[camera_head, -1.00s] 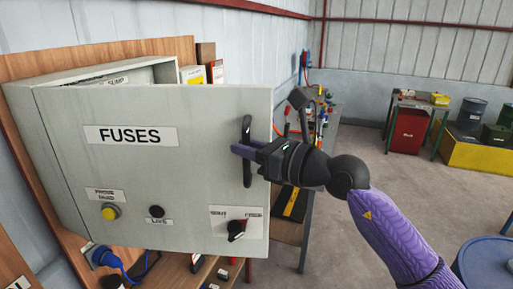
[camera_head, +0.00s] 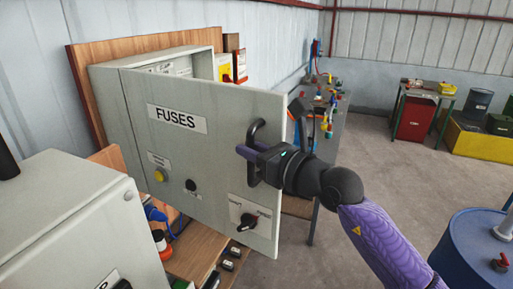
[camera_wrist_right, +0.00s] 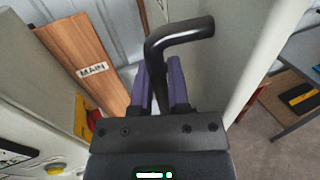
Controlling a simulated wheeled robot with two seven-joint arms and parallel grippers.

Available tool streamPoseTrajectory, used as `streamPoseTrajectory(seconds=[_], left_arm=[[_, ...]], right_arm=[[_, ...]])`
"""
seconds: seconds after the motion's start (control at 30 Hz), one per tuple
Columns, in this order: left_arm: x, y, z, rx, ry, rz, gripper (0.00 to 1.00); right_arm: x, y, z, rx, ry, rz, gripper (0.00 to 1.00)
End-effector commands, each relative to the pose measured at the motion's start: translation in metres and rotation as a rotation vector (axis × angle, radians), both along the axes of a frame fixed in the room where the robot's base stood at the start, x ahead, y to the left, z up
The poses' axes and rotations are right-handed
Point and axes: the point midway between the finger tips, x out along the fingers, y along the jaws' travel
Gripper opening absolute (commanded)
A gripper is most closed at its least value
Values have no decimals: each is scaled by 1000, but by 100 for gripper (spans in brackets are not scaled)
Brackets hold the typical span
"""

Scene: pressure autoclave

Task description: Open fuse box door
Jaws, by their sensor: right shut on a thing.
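The fuse box door (camera_head: 205,125) is a pale grey panel labelled FUSES, swung partly out from the fuse box (camera_head: 110,90). A gap at the top shows part of the box's inside. The black handle (camera_head: 254,155) stands near the door's free edge. My right gripper (camera_head: 246,153) is shut on this handle, coming from the right. In the right wrist view the purple fingers (camera_wrist_right: 160,85) close around the black bar handle (camera_wrist_right: 182,36). My left gripper is in neither view.
A grey cabinet (camera_head: 75,225) stands at the near left. A workbench (camera_head: 330,130) with fittings is behind the door. A blue drum (camera_head: 470,250) is at the lower right. Open floor (camera_head: 400,190) lies between.

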Motion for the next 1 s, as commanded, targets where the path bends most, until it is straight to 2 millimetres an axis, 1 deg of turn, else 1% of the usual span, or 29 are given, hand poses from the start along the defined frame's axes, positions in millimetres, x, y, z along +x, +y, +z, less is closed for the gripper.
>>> streamPoseTrajectory(seconds=[0.27, 0.3, 0.37, 0.4, 0.43, 0.67, 0.77, 0.87, 1.0], left_arm=[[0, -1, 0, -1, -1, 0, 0], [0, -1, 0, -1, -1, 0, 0], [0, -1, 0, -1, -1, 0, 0], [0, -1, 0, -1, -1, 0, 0], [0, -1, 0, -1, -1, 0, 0], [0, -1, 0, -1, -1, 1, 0], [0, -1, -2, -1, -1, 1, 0], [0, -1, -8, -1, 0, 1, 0], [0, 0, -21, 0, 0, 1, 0]], right_arm=[[0, 0, 1, 3, -3, 1, 0], [0, 0, 1, 3, -3, 1, 24], [0, 0, 1, 3, -3, 1, 37], [0, 0, 1, 2, -2, 1, 46], [0, 0, 1, 2, -2, 1, 52], [0, 0, 0, 1, -1, 1, 53], [-3, -3, -1, 2, -1, 0, 53], [-12, -15, -2, 0, -3, 0, 53], [-34, -40, -5, -3, -3, 0, 53]])
